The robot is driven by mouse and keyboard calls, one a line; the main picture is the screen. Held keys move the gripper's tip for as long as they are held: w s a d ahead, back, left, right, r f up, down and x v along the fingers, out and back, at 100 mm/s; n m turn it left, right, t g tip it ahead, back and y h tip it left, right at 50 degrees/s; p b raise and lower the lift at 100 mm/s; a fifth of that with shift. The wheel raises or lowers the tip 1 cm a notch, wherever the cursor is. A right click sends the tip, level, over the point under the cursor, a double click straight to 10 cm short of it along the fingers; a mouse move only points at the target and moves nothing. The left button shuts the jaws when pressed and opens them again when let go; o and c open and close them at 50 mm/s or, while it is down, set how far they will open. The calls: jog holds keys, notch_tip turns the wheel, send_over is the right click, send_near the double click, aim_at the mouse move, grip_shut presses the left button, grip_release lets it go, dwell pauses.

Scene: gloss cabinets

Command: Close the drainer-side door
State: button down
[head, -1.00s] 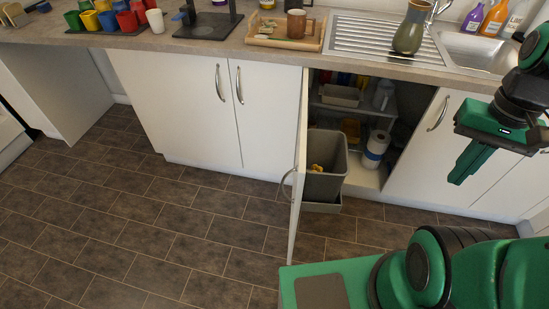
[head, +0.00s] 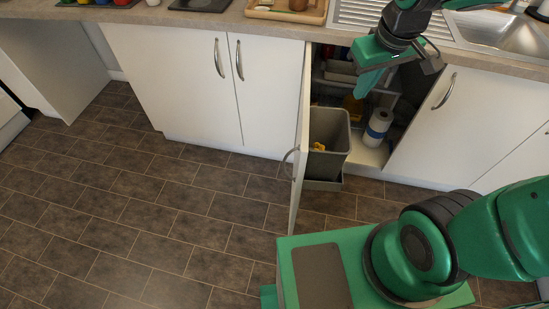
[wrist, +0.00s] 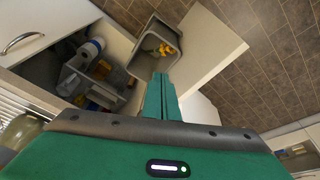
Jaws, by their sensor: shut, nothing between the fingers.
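The drainer-side door (head: 301,140) is a white cabinet door below the drainer (head: 362,18), swung wide open and seen nearly edge-on in the head view. Its metal handle (head: 288,164) is on the outer left face. In the wrist view the door's inner face (wrist: 205,50) is at upper right, with a grey bin beside it. My gripper (head: 362,92) is shut and empty, in front of the upper part of the cabinet opening and right of the door. In the wrist view its closed fingers (wrist: 160,85) point toward the bin and door. I see no contact with the door.
The grey bin (head: 328,140) with yellow contents stands at the cabinet opening, close to the door. A paper roll (head: 378,126) is inside. The counter edge (head: 270,32) runs above. A closed door (head: 440,125) stands to the right. Tiled floor is clear at left.

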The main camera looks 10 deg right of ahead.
jog(key=s+a+f+n+g+h, duration=0.1)
jog(key=a+f+n, duration=0.35)
jog(key=a, duration=0.45)
jog(key=s+a+f+n+g+h, duration=0.1)
jog(key=a+f+n, duration=0.4)
jog(key=a, duration=0.4)
jog(key=a+f+n+g+h, duration=0.1)
jog(key=a+f+n, duration=0.2)
jog(key=a+n, duration=0.45)
jog(key=d+f+m, duration=0.2)
jog(key=d+f, duration=0.3)
jog(key=f, duration=0.4)
jog(key=shift+s, duration=0.3)
jog(key=shift+d, duration=0.2)
